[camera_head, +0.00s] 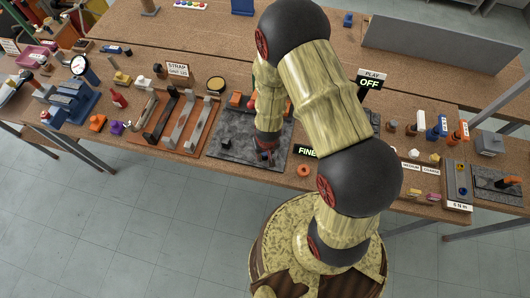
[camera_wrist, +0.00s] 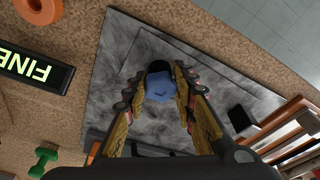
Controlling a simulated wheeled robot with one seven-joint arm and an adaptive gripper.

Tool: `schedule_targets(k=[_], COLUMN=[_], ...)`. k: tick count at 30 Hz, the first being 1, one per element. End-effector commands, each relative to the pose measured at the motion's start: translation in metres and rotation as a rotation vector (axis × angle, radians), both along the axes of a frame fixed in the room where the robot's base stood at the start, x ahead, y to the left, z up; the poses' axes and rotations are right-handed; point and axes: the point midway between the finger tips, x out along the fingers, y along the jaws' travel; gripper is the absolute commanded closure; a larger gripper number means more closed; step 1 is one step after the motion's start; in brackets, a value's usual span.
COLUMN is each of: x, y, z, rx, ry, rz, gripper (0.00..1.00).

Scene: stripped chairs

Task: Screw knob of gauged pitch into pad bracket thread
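My gripper (camera_wrist: 160,82) points down over a grey marbled plate (camera_wrist: 120,55). Its two yellow-and-dark fingers are closed against both sides of a blue knob (camera_wrist: 161,87). A black rounded part (camera_wrist: 158,67) shows just beyond the knob; whether the two touch is unclear. The knob's underside and any thread are hidden. In the head view my gripper (camera_head: 265,156) is low over the front part of the plate (camera_head: 240,158), partly covered by my arm. A small black block (camera_wrist: 240,118) stands on the plate and also shows in the head view (camera_head: 226,144). I cannot identify the pad bracket surely.
A FINE sign (camera_wrist: 35,70) and an orange ring (camera_wrist: 40,10) lie beside the plate; the ring also shows in the head view (camera_head: 304,171). A rack of metal straps (camera_head: 178,124) stands left. A green dumbbell-shaped piece (camera_wrist: 43,160) lies nearby. The bench is crowded on both sides.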

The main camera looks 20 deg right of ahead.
Motion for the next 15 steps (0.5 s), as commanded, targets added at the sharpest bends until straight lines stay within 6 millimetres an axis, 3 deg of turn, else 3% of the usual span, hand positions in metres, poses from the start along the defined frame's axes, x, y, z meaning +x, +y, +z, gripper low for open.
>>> schedule_targets(k=[10, 15], x=[0.0005, 0.0005], y=[-0.0001, 0.0000], z=[-0.0004, -0.0003], rx=[0.000, 0.000], ry=[-0.001, -0.001], rz=[0.004, 0.004], gripper=[0.53, 0.53])
